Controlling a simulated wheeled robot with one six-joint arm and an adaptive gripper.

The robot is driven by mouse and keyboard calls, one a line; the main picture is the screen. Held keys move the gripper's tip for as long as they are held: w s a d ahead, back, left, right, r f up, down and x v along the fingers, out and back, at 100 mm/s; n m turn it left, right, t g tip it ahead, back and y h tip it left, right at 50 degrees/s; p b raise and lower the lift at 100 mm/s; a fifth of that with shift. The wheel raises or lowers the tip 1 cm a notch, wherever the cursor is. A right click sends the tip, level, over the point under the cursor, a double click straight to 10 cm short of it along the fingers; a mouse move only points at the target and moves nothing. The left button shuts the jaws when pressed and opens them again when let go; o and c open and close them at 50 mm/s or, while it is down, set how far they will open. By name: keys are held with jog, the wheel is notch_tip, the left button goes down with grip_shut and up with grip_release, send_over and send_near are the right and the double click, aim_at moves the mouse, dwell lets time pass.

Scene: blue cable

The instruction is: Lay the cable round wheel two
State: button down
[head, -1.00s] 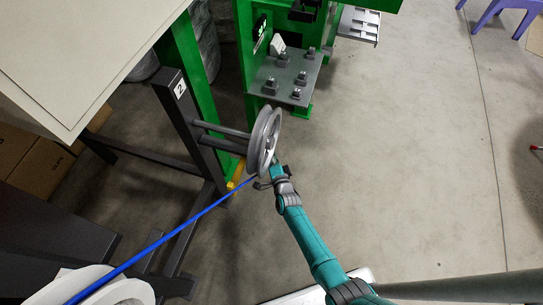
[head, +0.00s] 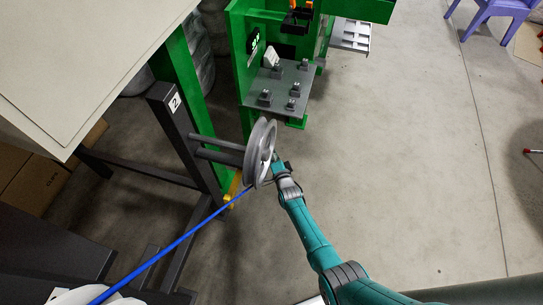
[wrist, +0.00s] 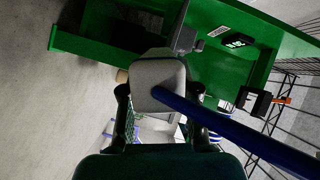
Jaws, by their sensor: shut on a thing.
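Wheel two (head: 258,153) is a grey grooved wheel on a shaft from a dark post marked 2 (head: 174,101). The blue cable (head: 185,236) runs taut from the lower left up to the wheel's lower edge, where the wheel hides its end. My gripper (head: 278,171) is just right of the wheel's lower half. In the wrist view my gripper (wrist: 160,104) is shut on a light grey block (wrist: 158,77) at the cable's end. The cable (wrist: 235,130) leaves the block toward the lower right. I cannot tell whether the cable lies in the groove.
A white spool (head: 75,297) shows at the bottom left. A green machine (head: 240,60) with a grey bolted plate (head: 285,88) stands behind the wheel. A pale table top (head: 80,60) fills the upper left.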

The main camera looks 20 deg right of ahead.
jog(key=w+d, duration=0.4)
jog(key=w, duration=0.1)
jog(key=shift+w, duration=0.3)
dwell(0.4)
jog(key=shift+r, duration=0.1)
